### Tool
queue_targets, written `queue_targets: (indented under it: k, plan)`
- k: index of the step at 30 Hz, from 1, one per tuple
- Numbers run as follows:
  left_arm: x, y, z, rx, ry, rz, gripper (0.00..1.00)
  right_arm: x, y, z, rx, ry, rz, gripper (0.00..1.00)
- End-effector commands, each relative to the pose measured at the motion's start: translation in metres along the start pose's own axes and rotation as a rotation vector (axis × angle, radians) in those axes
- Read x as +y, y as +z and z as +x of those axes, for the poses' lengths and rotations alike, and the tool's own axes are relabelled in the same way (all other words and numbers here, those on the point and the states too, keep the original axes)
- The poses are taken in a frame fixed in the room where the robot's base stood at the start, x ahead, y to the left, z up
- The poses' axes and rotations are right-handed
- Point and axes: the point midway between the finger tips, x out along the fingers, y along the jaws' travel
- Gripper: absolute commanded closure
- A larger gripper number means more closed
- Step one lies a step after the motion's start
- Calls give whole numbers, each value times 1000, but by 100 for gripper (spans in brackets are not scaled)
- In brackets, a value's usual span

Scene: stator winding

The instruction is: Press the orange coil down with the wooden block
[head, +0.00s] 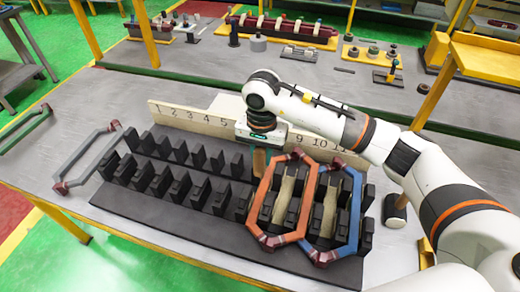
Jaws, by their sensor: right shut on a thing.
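The orange coil (262,199) lies on the right part of the black slotted stator (160,224), with its dark red ends at top and bottom. My right gripper (262,147) points down just behind the coil's upper left. It is shut on the wooden block (260,163), a small tan piece hanging below it. I cannot tell whether the block touches the coil or stator. The blue coil (355,205) lies to the right and overlaps the orange one. Tan strips (284,198) stand in slots inside the coils. My left gripper is out of view.
A numbered board (190,122) stands along the stator's back edge, partly hidden by my right arm. A grey coil (90,160) and a green coil (22,130) lie at left. A mallet (396,207) lies at right. Another bench with motor parts stands behind.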

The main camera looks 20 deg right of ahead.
Motion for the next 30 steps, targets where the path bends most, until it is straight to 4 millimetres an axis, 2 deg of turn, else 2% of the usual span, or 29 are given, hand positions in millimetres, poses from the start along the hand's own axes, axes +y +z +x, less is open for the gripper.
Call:
queue_targets:
  k: [9, 18, 30]
  plan:
    - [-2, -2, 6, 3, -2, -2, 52, 0, 0, 17, 1, 1, -3, 100]
    - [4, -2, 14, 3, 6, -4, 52, 0, -1, 41, 0, 1, -5, 100]
    - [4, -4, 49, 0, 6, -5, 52, 0, 0, 74, -1, 1, -4, 100]
